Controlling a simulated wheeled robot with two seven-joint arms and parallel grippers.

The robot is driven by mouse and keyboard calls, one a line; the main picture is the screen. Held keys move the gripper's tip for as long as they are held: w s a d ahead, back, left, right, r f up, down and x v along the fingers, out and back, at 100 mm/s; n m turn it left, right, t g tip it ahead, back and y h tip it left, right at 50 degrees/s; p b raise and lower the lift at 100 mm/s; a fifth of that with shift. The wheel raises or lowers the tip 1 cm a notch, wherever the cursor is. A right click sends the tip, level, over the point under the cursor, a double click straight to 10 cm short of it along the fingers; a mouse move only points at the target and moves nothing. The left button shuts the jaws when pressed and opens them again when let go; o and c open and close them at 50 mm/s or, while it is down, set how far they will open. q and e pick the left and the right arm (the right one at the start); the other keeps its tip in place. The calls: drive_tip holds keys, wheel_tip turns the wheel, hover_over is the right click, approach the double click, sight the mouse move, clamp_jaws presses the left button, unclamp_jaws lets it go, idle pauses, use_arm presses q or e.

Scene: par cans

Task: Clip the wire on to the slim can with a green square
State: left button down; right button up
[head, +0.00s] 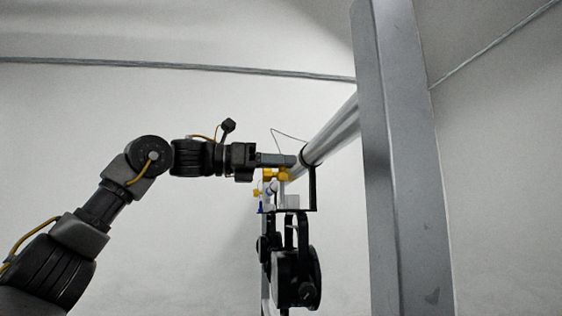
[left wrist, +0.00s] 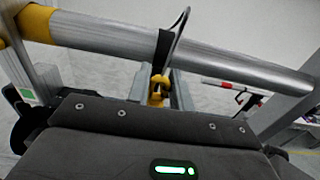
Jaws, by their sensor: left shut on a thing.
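My left gripper (head: 288,160) is at the end of the overhead pipe. In the left wrist view its fingers (left wrist: 160,84) are shut on a small yellow clip (left wrist: 156,92). A thin dark wire (left wrist: 183,20) rises from there over the pipe; the wire (head: 290,135) also loops above my gripper in the head view. Which can bears the square cannot be told. My right gripper is out of view.
The grey pipe (head: 335,130) runs just beyond my left gripper and crosses the wrist view. A wide metal post (head: 390,170) stands to the right. Yellow fittings (head: 270,175) crowd below my gripper. The left side is open before a plain wall.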

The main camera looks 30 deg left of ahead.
use_arm(q)
drive_tip(key=shift+f+b, duration=0.9)
drive_tip(key=shift+f, duration=0.5)
drive_tip(key=shift+w+a+r+p, duration=0.15)
drive_tip(key=shift+w+a+p, duration=0.15)
drive_tip(key=shift+p, duration=0.3)
drive_tip(key=shift+w+a+p, duration=0.6)
drive_tip(key=shift+w+p, duration=0.2)
drive_tip(key=shift+p, duration=0.2)
drive_tip(key=shift+w+a+p, duration=0.6)
drive_tip(key=shift+w+p, duration=0.2)
drive_tip(key=shift+p, duration=0.15)
drive_tip(key=shift+w+a+f+p, duration=0.1)
drive_tip(key=shift+w+a+p, duration=0.7)
drive_tip(key=shift+p, duration=0.5)
drive_tip(key=shift+w+a+f+p, duration=0.1)
drive_tip(key=shift+w+a+p, duration=0.45)
drive_tip(key=shift+w+p, duration=0.6)
drive_tip(key=shift+w+a+f+p, duration=0.1)
drive_tip(key=shift+w+a+p, duration=0.6)
drive_tip(key=shift+p, duration=0.8)
drive_tip(key=shift+w+a, duration=0.15)
drive_tip(key=shift+w, duration=0.05)
drive_tip(key=shift+f+p, duration=0.4)
drive_tip(key=shift+p, duration=0.15)
drive_tip(key=shift+f, duration=0.95)
